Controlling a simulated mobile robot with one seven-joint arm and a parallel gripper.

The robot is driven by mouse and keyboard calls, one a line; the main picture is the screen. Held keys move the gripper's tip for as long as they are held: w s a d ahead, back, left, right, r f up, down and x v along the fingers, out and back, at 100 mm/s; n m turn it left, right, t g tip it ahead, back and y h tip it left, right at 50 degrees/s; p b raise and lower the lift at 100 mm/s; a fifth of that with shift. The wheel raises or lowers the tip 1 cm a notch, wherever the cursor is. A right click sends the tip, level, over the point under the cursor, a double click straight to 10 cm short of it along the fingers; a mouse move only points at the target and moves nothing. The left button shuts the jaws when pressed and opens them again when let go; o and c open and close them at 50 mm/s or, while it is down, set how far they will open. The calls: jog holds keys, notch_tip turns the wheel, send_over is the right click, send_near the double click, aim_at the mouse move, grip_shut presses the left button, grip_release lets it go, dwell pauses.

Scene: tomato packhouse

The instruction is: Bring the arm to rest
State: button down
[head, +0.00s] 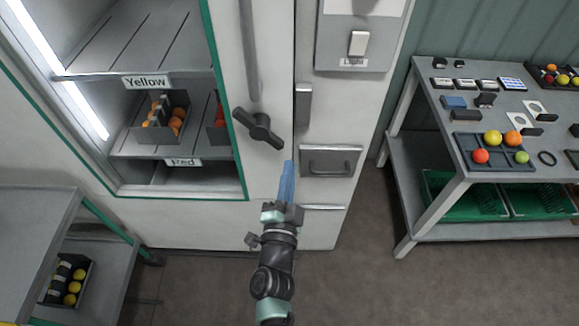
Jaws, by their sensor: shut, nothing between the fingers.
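My arm reaches up from the bottom middle of the head view. My gripper (287,180) is at its end, with blue fingers together and nothing visible between them. It shows in front of the white cabinet front (270,215), just below the dark door handle (259,129) and left of the recessed pull (331,161). I cannot tell whether the fingertips touch the cabinet.
Left, the lit cabinet has shelves labelled Yellow (147,82) and Red (183,162), with crates inside. Lower left is a grey table (40,215). Right, a workbench (437,110) holds a tomato tray (468,160). Floor (355,270) between is clear.

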dwell(0.3)
jog(key=w+a+r+n+t+y, duration=0.1)
jog(key=r+n+t+y, duration=0.15)
jog(key=r, duration=0.85)
jog(key=a+r+n+t+y, duration=0.1)
jog(key=a+r+n, duration=0.15)
jog(key=r, duration=0.85)
jog(key=w+a+r+n+t+y, duration=0.1)
jog(key=r+n+y, duration=0.15)
jog(key=r, duration=0.95)
jog(key=s+d+r+n+t+h, duration=0.2)
jog(key=s+r, duration=0.6)
jog(key=r, duration=0.3)
jog(key=s+d+r+n+t+h, duration=0.2)
jog(key=s+d+r, duration=0.1)
jog(key=s+r, duration=0.5)
notch_tip(320, 180, up, 4)
jog(key=shift+s+d+f, duration=0.15)
jog(key=shift+s+d, duration=0.05)
jog(key=shift+s, duration=0.15)
jog(key=shift+n, duration=0.25)
